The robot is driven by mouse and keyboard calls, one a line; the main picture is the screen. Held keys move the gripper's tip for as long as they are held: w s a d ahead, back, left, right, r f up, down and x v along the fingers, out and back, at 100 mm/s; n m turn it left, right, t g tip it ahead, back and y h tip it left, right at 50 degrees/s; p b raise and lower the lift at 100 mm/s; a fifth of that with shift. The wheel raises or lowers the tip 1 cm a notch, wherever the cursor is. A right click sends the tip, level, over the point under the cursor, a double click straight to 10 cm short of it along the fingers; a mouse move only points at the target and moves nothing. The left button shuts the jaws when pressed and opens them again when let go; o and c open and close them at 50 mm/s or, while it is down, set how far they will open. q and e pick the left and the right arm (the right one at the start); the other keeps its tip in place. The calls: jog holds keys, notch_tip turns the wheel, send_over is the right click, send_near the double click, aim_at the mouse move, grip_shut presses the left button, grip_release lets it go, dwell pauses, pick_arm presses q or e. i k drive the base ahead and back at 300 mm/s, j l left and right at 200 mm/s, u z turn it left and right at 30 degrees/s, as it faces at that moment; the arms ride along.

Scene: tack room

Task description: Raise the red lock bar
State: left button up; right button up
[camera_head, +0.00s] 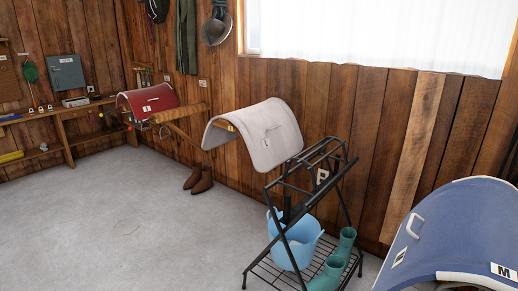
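I cannot make out a red lock bar in the head view. A black folding metal rack (283,232) stands open at the centre right, with crossed legs, a "P" tag and a wire shelf at the bottom. No red part shows on it. A red saddle pad (147,101) hangs on a wall-side rack at the far left. Neither of my grippers is in view.
A blue bucket (301,243) and teal boots (331,275) stand at the black rack. A pale pad (258,136) hangs behind it. A blue pad (455,232) fills the lower right. Brown boots (199,180) stand by the wall. The grey floor (115,225) at left is clear.

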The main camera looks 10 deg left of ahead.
aim_at(130, 128)
jog(key=i+j+u, duration=0.15)
jog(key=j, duration=0.4)
jog(key=i+j+u, duration=0.1)
jog(key=i+j, duration=0.3)
jog(key=j, duration=0.15)
jog(key=i+j+u, duration=0.15)
jog(key=i+j, duration=0.15)
jog(key=j, duration=0.2)
jog(key=i+j+u, duration=0.1)
jog(key=i+j, duration=0.2)
jog(key=j, duration=0.15)
jog(key=i+j, duration=0.3)
jog(key=j, duration=0.15)
jog(key=i+j, duration=0.35)
jog(key=j, duration=0.15)
jog(key=i+j, duration=0.3)
jog(key=j, duration=0.15)
jog(key=i+j, duration=0.35)
jog(key=j, duration=0.15)
